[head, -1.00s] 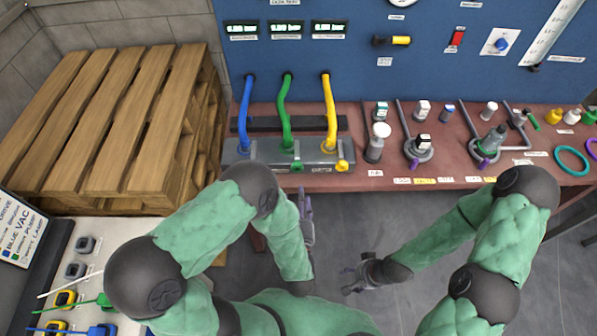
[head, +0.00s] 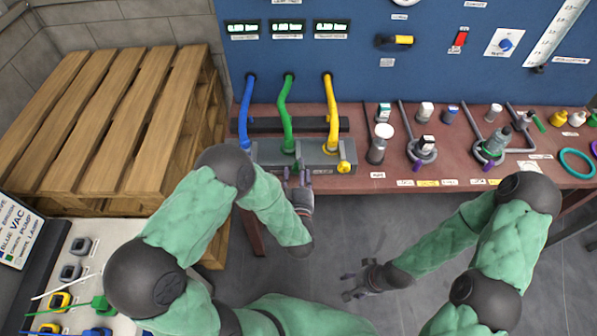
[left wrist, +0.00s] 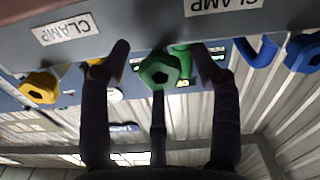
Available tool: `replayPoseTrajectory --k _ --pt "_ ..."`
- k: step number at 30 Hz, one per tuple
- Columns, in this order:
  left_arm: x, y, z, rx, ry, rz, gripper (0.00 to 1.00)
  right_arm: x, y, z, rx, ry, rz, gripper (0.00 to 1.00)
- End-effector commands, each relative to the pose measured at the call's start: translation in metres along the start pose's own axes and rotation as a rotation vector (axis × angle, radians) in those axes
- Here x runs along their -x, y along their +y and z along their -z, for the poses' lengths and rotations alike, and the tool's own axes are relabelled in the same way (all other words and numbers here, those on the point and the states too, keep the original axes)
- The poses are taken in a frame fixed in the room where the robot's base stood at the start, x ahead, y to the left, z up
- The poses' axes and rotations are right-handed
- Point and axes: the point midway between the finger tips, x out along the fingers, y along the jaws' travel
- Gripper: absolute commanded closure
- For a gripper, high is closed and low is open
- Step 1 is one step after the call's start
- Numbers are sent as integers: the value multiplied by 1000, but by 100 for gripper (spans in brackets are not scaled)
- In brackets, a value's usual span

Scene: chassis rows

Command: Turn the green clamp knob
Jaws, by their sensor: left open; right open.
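The green clamp knob (left wrist: 160,72) shows in the left wrist view between the spread fingers of my left gripper (left wrist: 160,62). The fingers are open on either side of it; I cannot tell whether they touch it. In the head view my left gripper (head: 298,170) is at the front of the grey clamp block (head: 265,153) and hides the green knob. A green hose (head: 283,112) enters the block above it. My right gripper (head: 357,281) is open and empty over the floor, away from the bench.
A yellow knob (left wrist: 38,88) and a blue knob (left wrist: 303,52) flank the green one. A wooden pallet stack (head: 110,120) is on the left.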

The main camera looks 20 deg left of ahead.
Motion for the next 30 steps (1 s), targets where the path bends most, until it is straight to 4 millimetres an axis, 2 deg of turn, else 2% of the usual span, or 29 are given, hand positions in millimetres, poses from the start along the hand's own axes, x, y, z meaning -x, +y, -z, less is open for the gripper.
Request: replayPoseTrajectory --k 1,2,7,8,20,30 --pt "0 0 0 0 0 0 37 0 0 0 0 0 0 44" --pt "0 0 0 0 0 0 43 0 0 0 0 0 0 44" --pt "0 0 0 0 0 0 91 0 0 0 0 0 0 44" --pt "0 0 0 0 0 0 93 0 0 0 0 0 0 44" --pt "1 -1 -1 -59 -2 1 93 0 0 0 0 0 0 44" --pt "1 -1 -2 -308 -4 1 93 -2 1 0 0 0 0 44"
